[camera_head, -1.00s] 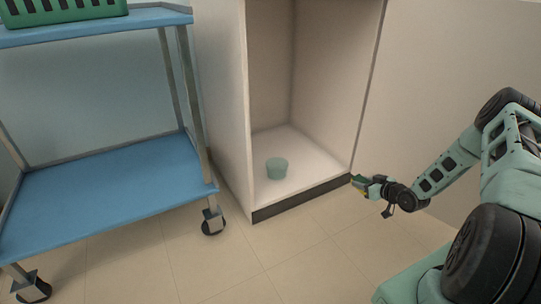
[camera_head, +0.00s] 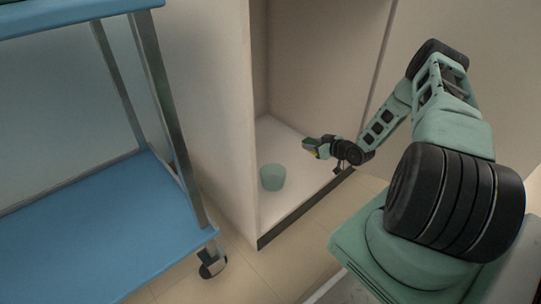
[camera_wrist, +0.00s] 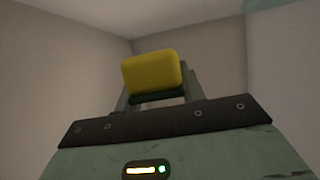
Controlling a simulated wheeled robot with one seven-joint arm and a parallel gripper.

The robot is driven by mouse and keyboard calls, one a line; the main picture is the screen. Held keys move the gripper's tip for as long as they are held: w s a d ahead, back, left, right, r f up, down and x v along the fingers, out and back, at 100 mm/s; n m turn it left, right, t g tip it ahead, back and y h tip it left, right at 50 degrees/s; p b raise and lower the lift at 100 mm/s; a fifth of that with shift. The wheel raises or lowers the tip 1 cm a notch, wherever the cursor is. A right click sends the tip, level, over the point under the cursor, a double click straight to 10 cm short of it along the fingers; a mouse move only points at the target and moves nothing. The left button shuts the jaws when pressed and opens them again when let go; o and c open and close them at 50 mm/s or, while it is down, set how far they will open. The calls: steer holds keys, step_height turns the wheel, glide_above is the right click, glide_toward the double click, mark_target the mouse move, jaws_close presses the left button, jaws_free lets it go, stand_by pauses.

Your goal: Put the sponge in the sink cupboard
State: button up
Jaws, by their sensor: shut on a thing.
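The sponge (camera_wrist: 151,72) is yellow with a dark green underside and sits between my gripper's fingers in the wrist view. My gripper (camera_head: 314,147) is shut on it. In the head view the gripper and sponge are inside the open front of the sink cupboard (camera_head: 290,208), held above its pale floor. The sponge looks small there, and its exact height above the floor is hard to tell.
The cupboard floor to the right and behind is bare. A blue trolley (camera_head: 110,235) stands left of the cupboard.

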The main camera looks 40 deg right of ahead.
mark_target(310, 169)
step_height(310, 169, down, 10)
steer(key=b, duration=0.5)
steer(key=shift+r+b, duration=0.15)
steer(key=shift+b, duration=0.15)
steer(key=shift+f, duration=0.25)
steer(key=o, duration=0.9)
steer(key=shift+r, duration=0.1)
steer(key=shift+o, duration=0.2)
